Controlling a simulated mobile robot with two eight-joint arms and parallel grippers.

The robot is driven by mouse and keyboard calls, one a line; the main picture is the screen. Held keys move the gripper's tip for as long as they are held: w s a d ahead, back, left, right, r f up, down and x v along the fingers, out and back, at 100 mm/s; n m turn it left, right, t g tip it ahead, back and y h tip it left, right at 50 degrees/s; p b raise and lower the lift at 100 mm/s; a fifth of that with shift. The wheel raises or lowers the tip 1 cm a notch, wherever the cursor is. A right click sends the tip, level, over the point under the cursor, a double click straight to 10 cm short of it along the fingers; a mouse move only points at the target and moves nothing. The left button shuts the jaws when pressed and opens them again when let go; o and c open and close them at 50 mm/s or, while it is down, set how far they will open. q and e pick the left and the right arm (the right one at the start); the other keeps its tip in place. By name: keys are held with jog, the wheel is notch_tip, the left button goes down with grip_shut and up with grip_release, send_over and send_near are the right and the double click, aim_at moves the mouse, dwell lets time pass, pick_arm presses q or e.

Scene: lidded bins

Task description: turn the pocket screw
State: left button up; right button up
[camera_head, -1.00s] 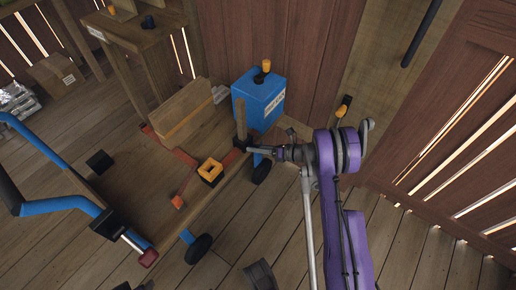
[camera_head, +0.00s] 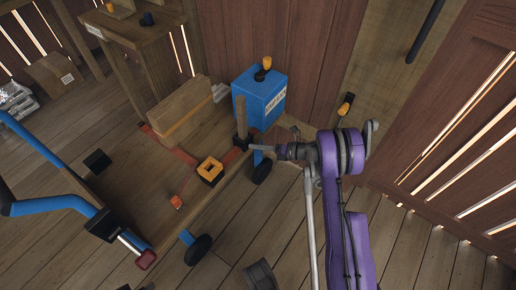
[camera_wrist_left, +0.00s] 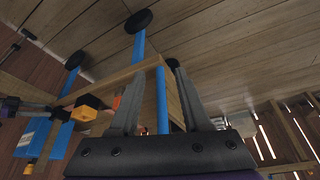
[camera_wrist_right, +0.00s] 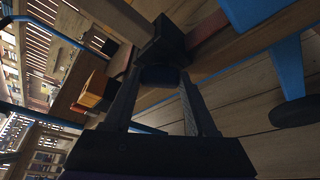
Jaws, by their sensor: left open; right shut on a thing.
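The pocket screw appears as a round dark knob (camera_wrist_right: 160,76) on a black pocket (camera_wrist_right: 157,45) in the right wrist view. In the head view the black pocket (camera_head: 243,141) sits at the cart's near right corner, with a wooden post (camera_head: 240,115) upright in it. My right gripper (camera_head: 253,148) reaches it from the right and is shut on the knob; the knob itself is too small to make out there. My left gripper (camera_wrist_left: 152,85) is open and empty in the left wrist view. I cannot pick it out in the head view.
The wooden cart (camera_head: 125,185) carries wooden boards (camera_head: 180,110) and an orange-topped black block (camera_head: 210,170). A blue box (camera_head: 258,98) with an orange-and-black knob stands behind the pocket. A plank wall and a slatted door (camera_head: 450,130) lie beyond.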

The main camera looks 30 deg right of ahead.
jog(key=shift+d+f+m+t+y+b, duration=0.1)
jog(key=shift+m+t+y+b, duration=0.25)
jog(key=shift+m+y+b, duration=0.85)
jog(key=shift+f+m+t+y+b, duration=0.15)
jog(key=shift+m+t+b, duration=0.3)
jog(key=shift+m, duration=1.45)
jog(key=o, duration=1.4)
jog(key=shift+c, duration=0.2)
jog(key=shift+s, duration=0.1)
jog(key=p+v, duration=0.1)
jog(key=v, duration=0.9)
jog(key=shift+s+d+p, duration=0.15)
jog(key=shift+d+p, duration=0.15)
jog(key=shift+p, duration=0.05)
